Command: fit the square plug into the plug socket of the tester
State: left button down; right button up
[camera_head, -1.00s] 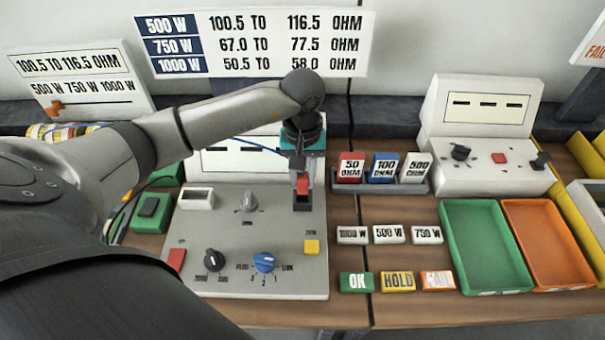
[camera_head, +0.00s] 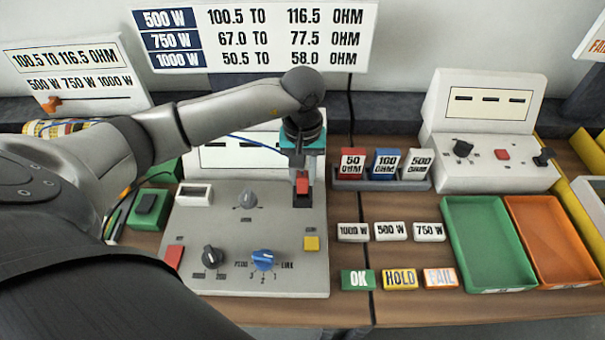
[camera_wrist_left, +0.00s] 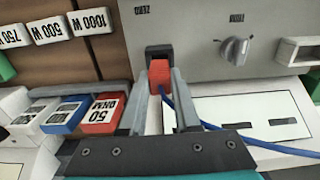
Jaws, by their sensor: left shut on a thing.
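The square plug is red with a blue cable; it shows in the head view (camera_head: 303,183) and in the left wrist view (camera_wrist_left: 160,72). My left gripper (camera_head: 303,174) is shut on it, with one finger on each side of it in the left wrist view (camera_wrist_left: 163,82). The black plug socket (camera_head: 303,201) is at the right of the grey tester (camera_head: 280,215). In the left wrist view the plug's front end is right at the socket (camera_wrist_left: 158,51). I cannot tell whether it has entered the opening. My right gripper is not in view.
The tester's grey knob (camera_head: 248,199), blue knob (camera_head: 262,260) and yellow button (camera_head: 312,243) are near the socket. A rack of resistor blocks (camera_head: 382,184) stands close on the right. The green tray (camera_head: 447,228) and orange tray (camera_head: 572,279) are further right.

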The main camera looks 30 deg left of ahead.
aim_at(303, 184)
pick_arm(q)
jog(key=shift+b, duration=0.45)
dwell(1.3)
jog(key=shift+f+b, duration=1.75)
jog(key=shift+b, duration=0.05)
jog(key=c, duration=0.6)
grip_release()
jog(key=shift+o, duration=0.2)
jog(key=shift+r, duration=0.1)
notch_tip(303, 184, up, 15)
jog(key=shift+p, duration=0.4)
